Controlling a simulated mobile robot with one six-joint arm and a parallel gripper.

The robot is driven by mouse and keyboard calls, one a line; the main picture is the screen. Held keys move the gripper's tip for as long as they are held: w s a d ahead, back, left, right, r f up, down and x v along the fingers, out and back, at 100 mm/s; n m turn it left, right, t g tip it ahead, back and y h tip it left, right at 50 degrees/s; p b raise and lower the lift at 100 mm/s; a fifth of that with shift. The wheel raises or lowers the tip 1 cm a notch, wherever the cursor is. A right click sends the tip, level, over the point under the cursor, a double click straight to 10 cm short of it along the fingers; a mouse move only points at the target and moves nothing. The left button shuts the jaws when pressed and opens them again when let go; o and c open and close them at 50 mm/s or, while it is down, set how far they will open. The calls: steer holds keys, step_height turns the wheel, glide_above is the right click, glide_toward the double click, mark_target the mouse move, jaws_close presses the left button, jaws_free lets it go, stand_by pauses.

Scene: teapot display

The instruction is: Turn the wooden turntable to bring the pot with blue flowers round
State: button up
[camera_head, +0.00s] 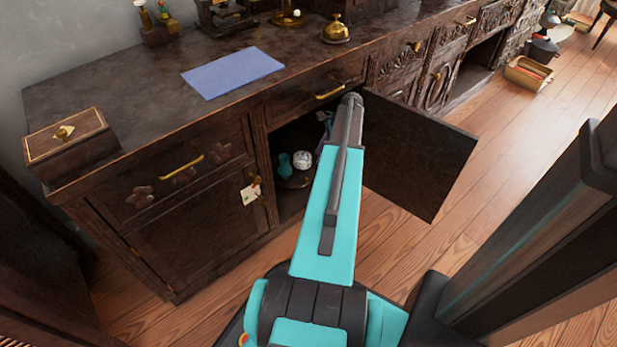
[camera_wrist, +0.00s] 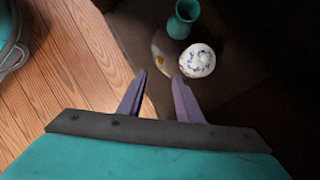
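The white pot with blue flowers (camera_wrist: 197,61) is in the upper middle of the wrist view. It also shows in the head view (camera_head: 302,159), inside the open cabinet. A teal vase (camera_wrist: 183,20) stands beside it, also visible in the head view (camera_head: 284,165). Both seem to stand on the turntable (camera_head: 294,183), whose dark surface is mostly in shadow. A pale rim part with a small yellow spot (camera_wrist: 159,61) shows left of the pot. My gripper (camera_wrist: 160,77) is open and empty, its fingertips appearing just below the pale part. I cannot tell whether they touch it.
The cabinet door (camera_head: 418,152) stands open to the right of my arm. The dark counter (camera_head: 150,88) above carries a wooden box (camera_head: 68,140), a blue sheet (camera_head: 232,72) and a brass bell (camera_head: 336,30).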

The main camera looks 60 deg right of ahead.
mark_target(306, 178)
steer(key=shift+f, duration=0.1)
steer(key=b+x, duration=0.6)
steer(key=x, duration=0.7)
steer(key=shift+f, duration=0.35)
jaws_close()
steer(key=shift+d, duration=0.15)
